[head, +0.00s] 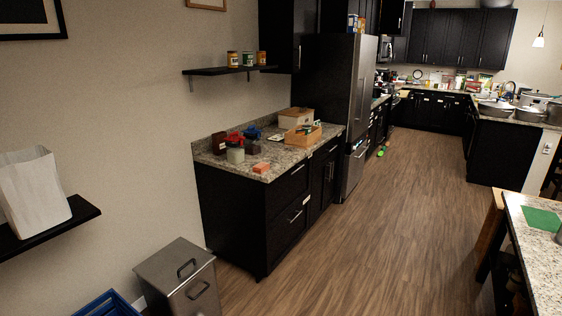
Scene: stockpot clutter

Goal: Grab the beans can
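My gripper is not in view in the head view. I cannot tell for sure which thing is the beans can, as labels are too small to read. Small can- or jar-like containers stand on a dark wall shelf (212,72): a dark one with a pale label (232,59), a yellowish one (248,59) and an orange one (262,58). On the granite counter (222,165) below stand a whitish jar (235,153) and a dark container (219,143). Nothing visible touches the shelf containers except the shelf.
A wooden box (303,136) and red items (235,138) share the counter. A metal bin (178,277) and a blue crate (108,305) stand at the lower left. A fridge (362,100) stands beyond the counter. The wood floor (400,215) is open; an island (540,250) bounds it on the right.

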